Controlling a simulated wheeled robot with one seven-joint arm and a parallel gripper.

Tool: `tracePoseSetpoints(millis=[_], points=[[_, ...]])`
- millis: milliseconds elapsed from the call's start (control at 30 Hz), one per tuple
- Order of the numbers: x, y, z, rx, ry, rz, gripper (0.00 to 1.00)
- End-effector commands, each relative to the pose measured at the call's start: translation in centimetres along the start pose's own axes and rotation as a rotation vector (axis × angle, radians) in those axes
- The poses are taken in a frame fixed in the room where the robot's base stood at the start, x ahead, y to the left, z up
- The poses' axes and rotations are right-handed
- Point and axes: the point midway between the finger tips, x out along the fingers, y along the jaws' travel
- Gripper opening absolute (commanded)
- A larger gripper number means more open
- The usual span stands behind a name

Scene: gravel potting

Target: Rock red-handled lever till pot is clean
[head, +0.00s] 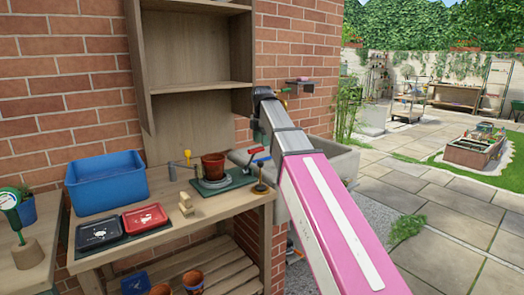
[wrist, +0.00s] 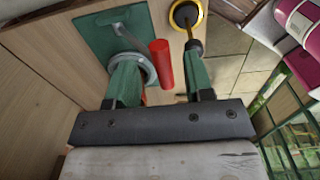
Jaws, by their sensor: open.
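The terracotta pot (head: 213,165) stands upright on a round grey base on a green plate (head: 228,182) on the bench. The red-handled lever (head: 256,150) is just right of the pot. In the wrist view its red handle (wrist: 161,63) shows between the two green fingers of my gripper (wrist: 163,60), which is open. I cannot tell whether either finger touches the handle. The green plate also shows in the wrist view (wrist: 95,35). My gripper is largely hidden in the head view. The pot's inside is too small to judge.
A brass-coloured round foot (head: 260,189) with a thin rod stands at the bench's right end, near the right finger. A blue tub (head: 107,182), a black tray (head: 99,233) and a red tray (head: 145,218) are on the left. A yellow-topped post (head: 187,156) stands left of the pot.

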Motion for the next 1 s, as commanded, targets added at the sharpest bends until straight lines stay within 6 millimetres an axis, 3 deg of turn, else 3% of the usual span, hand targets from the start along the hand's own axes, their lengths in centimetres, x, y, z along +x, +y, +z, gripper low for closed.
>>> tracePoseSetpoints(millis=[100, 300, 700, 867, 1000], points=[[1.9, -0.1, -0.1, 0.000, 0.001, -0.001, 0.48], [3.8, 0.0, 0.0, 0.000, 0.000, 0.000, 0.48], [4.3, 0.0, 0.0, 0.000, 0.000, 0.001, 0.48], [4.3, 0.0, 0.0, 0.000, 0.000, 0.001, 0.00], [4.3, 0.1, 0.0, 0.000, 0.000, 0.001, 0.00]])
